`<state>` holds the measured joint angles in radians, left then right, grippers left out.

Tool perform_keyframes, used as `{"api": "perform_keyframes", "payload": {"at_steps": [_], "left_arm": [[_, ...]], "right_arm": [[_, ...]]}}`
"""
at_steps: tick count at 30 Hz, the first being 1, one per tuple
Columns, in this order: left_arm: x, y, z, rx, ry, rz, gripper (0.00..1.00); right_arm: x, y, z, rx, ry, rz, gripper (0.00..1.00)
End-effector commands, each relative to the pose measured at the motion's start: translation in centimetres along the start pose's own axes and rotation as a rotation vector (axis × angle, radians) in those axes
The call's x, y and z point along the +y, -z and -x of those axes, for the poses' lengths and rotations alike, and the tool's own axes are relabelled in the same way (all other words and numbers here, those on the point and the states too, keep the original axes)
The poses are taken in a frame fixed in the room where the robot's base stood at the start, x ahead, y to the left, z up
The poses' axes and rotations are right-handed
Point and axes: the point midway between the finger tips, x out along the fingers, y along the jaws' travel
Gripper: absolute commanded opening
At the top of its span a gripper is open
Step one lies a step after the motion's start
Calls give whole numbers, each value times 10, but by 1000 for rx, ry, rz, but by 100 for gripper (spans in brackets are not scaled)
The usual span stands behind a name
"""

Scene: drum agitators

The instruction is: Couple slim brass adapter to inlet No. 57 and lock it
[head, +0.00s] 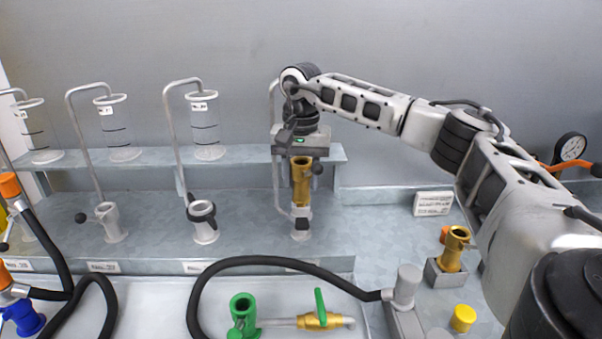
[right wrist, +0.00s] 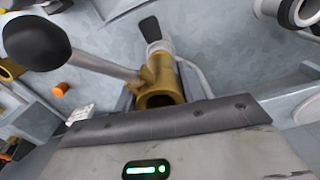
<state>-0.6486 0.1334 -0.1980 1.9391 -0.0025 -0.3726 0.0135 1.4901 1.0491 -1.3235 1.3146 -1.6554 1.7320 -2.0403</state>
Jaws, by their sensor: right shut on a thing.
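My right gripper (head: 301,152) is shut on a slim brass adapter (head: 301,185) and holds it upright over a grey inlet (head: 301,230) on the bench. The adapter's lower end meets the inlet's top in the picture; I cannot tell whether it is seated. In the right wrist view the brass adapter (right wrist: 162,88) shows its open top, and a side lever with a black knob (right wrist: 36,41) sticks out to the left. A black-ended lever (right wrist: 150,28) shows beyond the adapter. The inlet's number label is hidden or unreadable. My left gripper is not in view.
Other inlets (head: 204,225) (head: 111,225) stand to the left, below clear cylinders (head: 205,130) on a shelf. A second brass fitting (head: 455,245) sits in a grey block at the right. A black hose (head: 270,261), green fitting (head: 242,312) and yellow cap (head: 463,318) are in front.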

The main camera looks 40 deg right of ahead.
Motion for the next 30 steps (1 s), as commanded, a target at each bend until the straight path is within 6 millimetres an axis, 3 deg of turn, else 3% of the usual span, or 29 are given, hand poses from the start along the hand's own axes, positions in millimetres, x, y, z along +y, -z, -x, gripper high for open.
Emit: {"api": "perform_keyframes", "payload": {"at_steps": [30], "left_arm": [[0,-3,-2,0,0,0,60]], "right_arm": [[0,0,-8,1,2,0,11]]}}
